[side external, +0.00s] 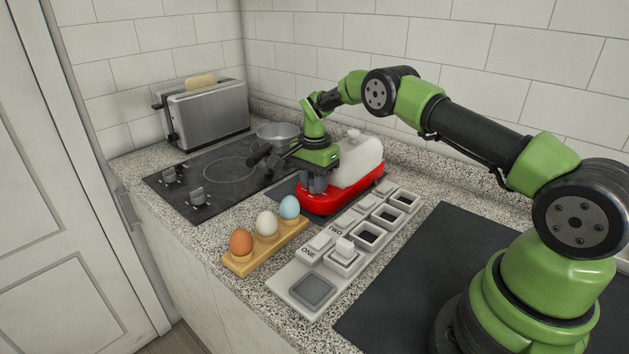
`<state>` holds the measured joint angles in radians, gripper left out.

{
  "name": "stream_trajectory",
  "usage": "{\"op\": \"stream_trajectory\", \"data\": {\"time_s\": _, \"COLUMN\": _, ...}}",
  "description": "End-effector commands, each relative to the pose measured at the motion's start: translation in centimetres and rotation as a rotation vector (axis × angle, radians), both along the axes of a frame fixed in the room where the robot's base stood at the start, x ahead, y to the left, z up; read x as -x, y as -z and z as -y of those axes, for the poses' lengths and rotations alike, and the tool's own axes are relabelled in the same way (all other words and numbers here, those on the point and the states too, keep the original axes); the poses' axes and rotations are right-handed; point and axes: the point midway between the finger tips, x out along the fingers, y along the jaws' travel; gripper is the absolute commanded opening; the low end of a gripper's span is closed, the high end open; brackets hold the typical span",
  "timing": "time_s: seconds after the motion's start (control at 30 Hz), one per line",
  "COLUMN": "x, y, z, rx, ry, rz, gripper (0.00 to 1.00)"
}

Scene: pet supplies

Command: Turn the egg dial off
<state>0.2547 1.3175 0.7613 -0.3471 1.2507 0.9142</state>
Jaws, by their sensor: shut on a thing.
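A red appliance base (345,196) with a white, lidded top (360,160) stands in the middle of the counter; it looks like the egg cooker. My gripper (315,188) points down at the near left end of the red base. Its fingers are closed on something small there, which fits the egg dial. The fingers cover the dial, so its setting cannot be read.
A wooden holder (255,249) with three eggs stands in front. A white panel (300,291) with square openings, marked ONE and TWO, lies to its right. A black cooktop (185,185) with two knobs, a saucepan (277,133) and a toaster (208,115) are at left.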

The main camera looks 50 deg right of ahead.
Motion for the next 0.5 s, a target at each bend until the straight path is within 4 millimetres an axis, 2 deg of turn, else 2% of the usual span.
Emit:
{"op": "stream_trajectory", "data": {"time_s": 0.2, "x": -0.03, "y": -0.02, "z": 0.01, "rx": 0.0, "ry": -0.203, "rz": 0.001, "gripper": 0.03}}
{"op": "stream_trajectory", "data": {"time_s": 0.5, "x": -0.03, "y": -0.02, "z": 0.01, "rx": 0.0, "ry": -0.236, "rz": 0.002, "gripper": 0.03}}
